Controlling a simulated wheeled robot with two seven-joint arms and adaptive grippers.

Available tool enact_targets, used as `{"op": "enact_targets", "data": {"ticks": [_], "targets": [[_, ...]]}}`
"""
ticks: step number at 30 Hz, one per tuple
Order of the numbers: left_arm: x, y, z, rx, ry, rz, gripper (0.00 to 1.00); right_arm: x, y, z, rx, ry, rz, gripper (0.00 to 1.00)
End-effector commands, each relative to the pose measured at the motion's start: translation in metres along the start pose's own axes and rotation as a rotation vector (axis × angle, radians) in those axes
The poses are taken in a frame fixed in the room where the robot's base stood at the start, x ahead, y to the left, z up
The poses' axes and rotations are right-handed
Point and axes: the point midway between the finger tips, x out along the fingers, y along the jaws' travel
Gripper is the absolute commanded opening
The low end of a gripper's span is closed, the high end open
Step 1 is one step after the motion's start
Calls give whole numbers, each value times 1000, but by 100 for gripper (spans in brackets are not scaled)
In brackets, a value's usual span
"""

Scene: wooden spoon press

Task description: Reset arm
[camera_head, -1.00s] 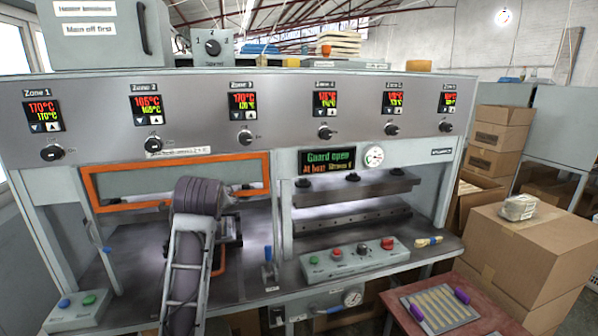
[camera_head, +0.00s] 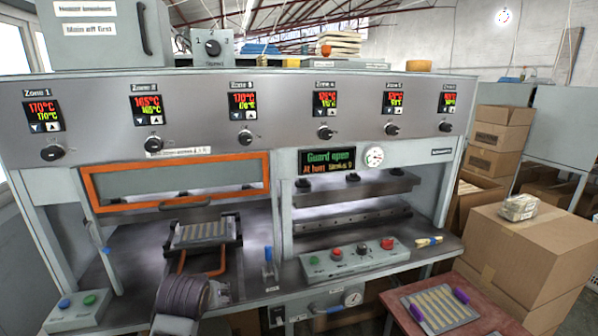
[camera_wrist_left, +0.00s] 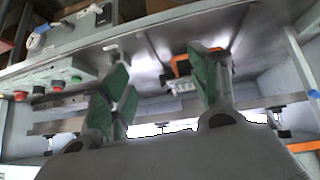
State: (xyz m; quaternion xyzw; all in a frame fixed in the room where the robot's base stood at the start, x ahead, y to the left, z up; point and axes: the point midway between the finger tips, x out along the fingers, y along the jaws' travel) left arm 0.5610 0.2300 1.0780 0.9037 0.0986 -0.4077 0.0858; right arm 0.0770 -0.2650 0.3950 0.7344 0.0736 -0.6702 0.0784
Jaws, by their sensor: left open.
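My left gripper (camera_wrist_left: 162,78) is open and empty in the left wrist view, its green-padded fingers spread apart. In the head view only a dark ribbed part of my left arm shows at the bottom, low in front of the bench; its fingers are not visible there. The press (camera_head: 350,200) stands with its plates apart, and its display reads "Guard open". A plate with wooden pieces (camera_head: 205,233) lies on a slide with orange rails before the orange-framed guard (camera_head: 175,181). My right gripper is not in view.
A button panel (camera_head: 352,257) sits on the bench front, with a blue-handled lever (camera_head: 268,262) to its left. A second plate with purple grips (camera_head: 437,309) lies on a red table at lower right. Cardboard boxes (camera_head: 545,250) stand at right.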

Motion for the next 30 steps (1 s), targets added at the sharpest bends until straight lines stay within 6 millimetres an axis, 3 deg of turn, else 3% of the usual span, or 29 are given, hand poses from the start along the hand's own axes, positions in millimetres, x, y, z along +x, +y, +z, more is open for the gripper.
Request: {"op": "enact_targets", "data": {"ticks": [14,30], "targets": [[6,-27,109,161,-155,17,61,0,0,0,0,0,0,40],[-16,-52,220,334,-323,71,61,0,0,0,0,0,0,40]]}}
